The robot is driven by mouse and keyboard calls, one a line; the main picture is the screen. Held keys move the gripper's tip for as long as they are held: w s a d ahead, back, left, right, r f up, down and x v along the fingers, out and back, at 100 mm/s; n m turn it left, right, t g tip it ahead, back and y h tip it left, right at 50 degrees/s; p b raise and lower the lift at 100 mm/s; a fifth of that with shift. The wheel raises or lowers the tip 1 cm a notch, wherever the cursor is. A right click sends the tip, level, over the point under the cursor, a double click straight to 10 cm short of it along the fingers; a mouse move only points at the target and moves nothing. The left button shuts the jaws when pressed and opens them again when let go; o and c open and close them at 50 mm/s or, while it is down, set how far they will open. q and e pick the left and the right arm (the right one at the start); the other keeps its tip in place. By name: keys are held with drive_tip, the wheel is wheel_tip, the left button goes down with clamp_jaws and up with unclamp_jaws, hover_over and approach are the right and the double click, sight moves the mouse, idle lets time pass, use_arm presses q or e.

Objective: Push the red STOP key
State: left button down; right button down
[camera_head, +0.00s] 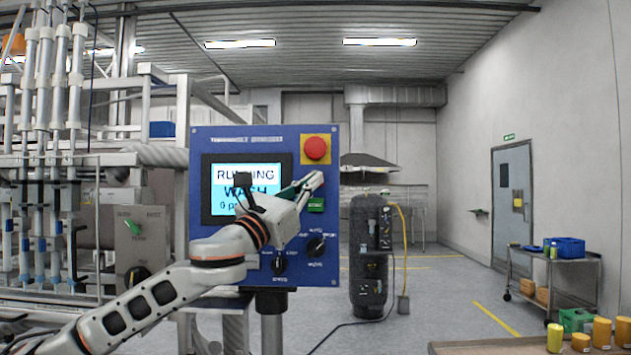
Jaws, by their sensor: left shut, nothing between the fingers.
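A blue control panel (240,142) stands in the middle. A round red mushroom button (316,148) on a yellow square sits at its upper right; no lettering on it is readable. A green key (316,205) sits lower on the same side. I see no separate key marked STOP; my left gripper and wrist cover part of the panel. My left gripper (318,181) is shut and empty, its tips between the red button and the green key in the picture. I cannot tell whether the tips touch the panel. My right gripper is not in view.
The panel's screen (228,205) reads RUNNING and WASH, partly covered by my arm. Black rotary knobs (316,245) sit low on the panel. Pipes and metal frames (60,150) fill the left. A dark tank (368,255) stands behind at right. A table edge (500,345) shows lower right.

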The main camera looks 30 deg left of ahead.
use_arm(q)
drive_tip(key=shift+w, duration=0.1)
idle(0.8)
drive_tip(key=shift+w+a+p, duration=0.25)
drive_tip(key=shift+p, duration=0.15)
drive_tip(key=shift+w+a, duration=0.2)
drive_tip(key=shift+w, duration=0.15)
idle(0.9)
drive_tip(key=shift+s+d+p, duration=0.45)
drive_tip(key=shift+s, duration=0.25)
drive_tip(key=shift+s+d+p, duration=0.2)
drive_tip(key=shift+s+d, duration=0.25)
drive_tip(key=shift+s, duration=0.25)
drive_tip(key=shift+s+d+p, duration=0.15)
drive_tip(key=shift+s+d, duration=0.25)
drive_tip(key=shift+s, duration=0.35)
drive_tip(key=shift+s+d+p, duration=0.2)
drive_tip(key=shift+s+d, duration=0.25)
drive_tip(key=shift+s, duration=0.25)
